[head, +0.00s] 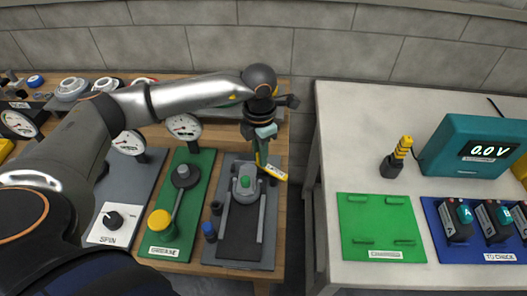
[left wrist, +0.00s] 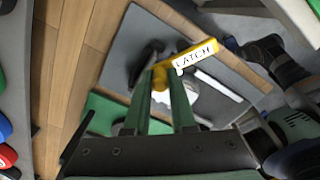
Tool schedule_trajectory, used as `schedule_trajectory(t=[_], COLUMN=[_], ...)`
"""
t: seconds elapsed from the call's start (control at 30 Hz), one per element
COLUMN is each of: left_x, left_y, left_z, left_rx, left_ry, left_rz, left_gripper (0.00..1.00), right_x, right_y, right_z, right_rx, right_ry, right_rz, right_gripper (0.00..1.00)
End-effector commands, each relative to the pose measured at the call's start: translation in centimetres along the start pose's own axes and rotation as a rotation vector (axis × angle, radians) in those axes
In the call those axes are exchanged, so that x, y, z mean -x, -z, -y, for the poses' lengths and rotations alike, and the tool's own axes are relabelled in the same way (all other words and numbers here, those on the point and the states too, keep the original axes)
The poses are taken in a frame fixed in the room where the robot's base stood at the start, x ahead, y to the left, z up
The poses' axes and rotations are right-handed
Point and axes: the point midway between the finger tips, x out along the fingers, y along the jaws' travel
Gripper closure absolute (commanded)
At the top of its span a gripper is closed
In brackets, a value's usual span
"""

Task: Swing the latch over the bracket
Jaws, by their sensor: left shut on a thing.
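The latch (head: 274,173) is a yellow bar with a white label reading LATCH, at the back right of a dark grey board (head: 265,262). It also shows in the left wrist view (left wrist: 207,52), sticking out to the right of the fingertips. My left gripper (head: 262,160) points down at the back of this board and is shut on the latch. In the left wrist view its green fingers (left wrist: 162,82) close at the yellow bar's left end. I cannot make out the bracket for certain. My right gripper is not in view.
A green board (head: 160,258) with a yellow knob lies to the left. A white table (head: 330,110) stands right, across a gap.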

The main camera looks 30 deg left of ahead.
Motion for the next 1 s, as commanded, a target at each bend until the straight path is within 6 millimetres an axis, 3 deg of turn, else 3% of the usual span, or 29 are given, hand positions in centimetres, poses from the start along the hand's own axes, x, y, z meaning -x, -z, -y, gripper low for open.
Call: schedule_trajectory(t=[0.5,1.0], left_x=[0.1,0.1], left_y=[1.4,1.7], left_z=[0.9,1.4], left_rx=[0.418,0.558], left_ry=[-0.001,-0.001], left_rz=[0.003,0.003], left_gripper=[1.00,1.00], right_x=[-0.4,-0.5], right_y=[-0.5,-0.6], right_z=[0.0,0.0], right_rx=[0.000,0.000], right_ry=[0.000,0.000], right_rz=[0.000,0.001], right_gripper=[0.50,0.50])
